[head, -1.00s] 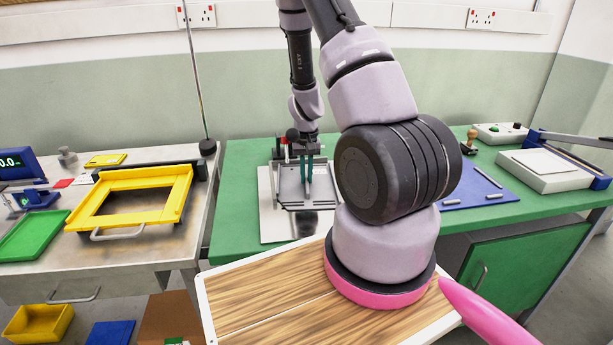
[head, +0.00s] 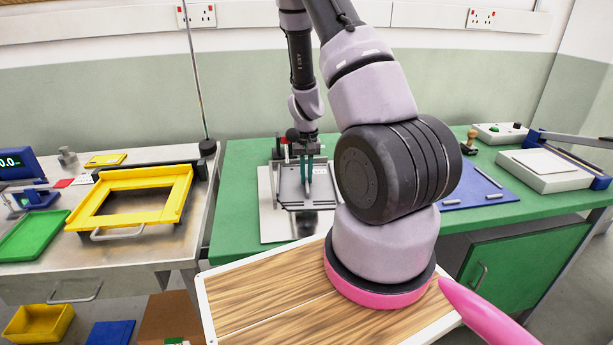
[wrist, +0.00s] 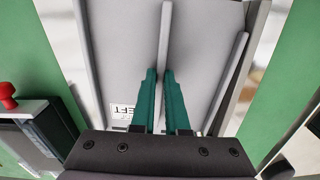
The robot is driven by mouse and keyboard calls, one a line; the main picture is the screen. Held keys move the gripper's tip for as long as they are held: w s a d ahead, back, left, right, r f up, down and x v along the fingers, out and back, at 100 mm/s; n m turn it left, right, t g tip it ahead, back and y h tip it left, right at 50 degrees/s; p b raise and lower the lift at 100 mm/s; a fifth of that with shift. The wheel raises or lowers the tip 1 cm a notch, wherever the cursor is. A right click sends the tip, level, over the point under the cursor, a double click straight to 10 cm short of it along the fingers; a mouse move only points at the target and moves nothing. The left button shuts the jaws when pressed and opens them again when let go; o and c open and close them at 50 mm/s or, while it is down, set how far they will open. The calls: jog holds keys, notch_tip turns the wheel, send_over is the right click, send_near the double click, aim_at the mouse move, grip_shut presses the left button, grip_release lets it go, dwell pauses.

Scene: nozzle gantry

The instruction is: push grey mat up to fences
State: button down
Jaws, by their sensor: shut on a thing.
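The grey mat (wrist: 120,50) is a flat sheet that fills the middle of the wrist view. In the head view the grey mat (head: 290,188) lies on the gantry's pale base board. My gripper (wrist: 159,72) has two teal fingers and is shut on a thin grey upright rib (wrist: 166,30) running along the mat. In the head view my gripper (head: 308,170) points down over the mat. Raised grey bars, perhaps the fences, stand along the right (wrist: 228,82) and left (wrist: 83,38). I cannot tell whether the mat touches them. The near part is hidden by my gripper.
A red knob (wrist: 7,92) on a dark block is at the left in the wrist view. The green bench (head: 240,185) has a blue mat (head: 465,190) with small parts to the right. A yellow frame (head: 180,205) lies on the steel table at left.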

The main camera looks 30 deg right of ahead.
jog(key=c, duration=0.8)
grip_release()
jog(key=shift+c, duration=0.2)
notch_tip(320, 180, up, 11)
